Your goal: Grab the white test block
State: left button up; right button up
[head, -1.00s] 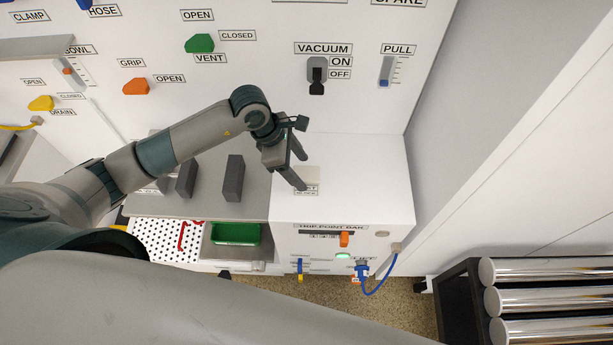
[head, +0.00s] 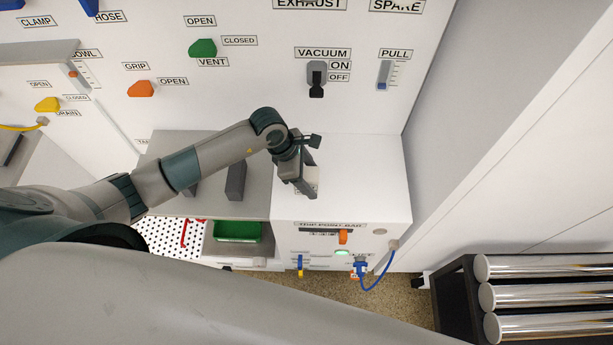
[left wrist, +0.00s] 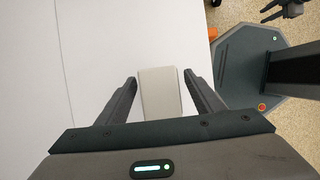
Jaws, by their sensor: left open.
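The white test block (left wrist: 160,92) is a pale off-white upright piece. In the left wrist view it stands between the two open fingers of my left gripper (left wrist: 160,88), with a gap on each side. In the head view my left gripper (head: 307,190) is over the white ledge, and the block (head: 313,174) is mostly hidden behind it.
The white ledge (head: 375,175) is clear to the right of the gripper. Dark grey blocks (head: 236,181) stand on the grey shelf to the left. The panel behind carries a vacuum switch (head: 317,78) and a pull slider (head: 384,75). A blue cable (head: 383,276) hangs below the ledge.

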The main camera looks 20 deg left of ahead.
pick_arm(q)
jog(key=shift+x, duration=0.9)
jog(key=shift+a, duration=0.1)
jog(key=c, duration=1.4)
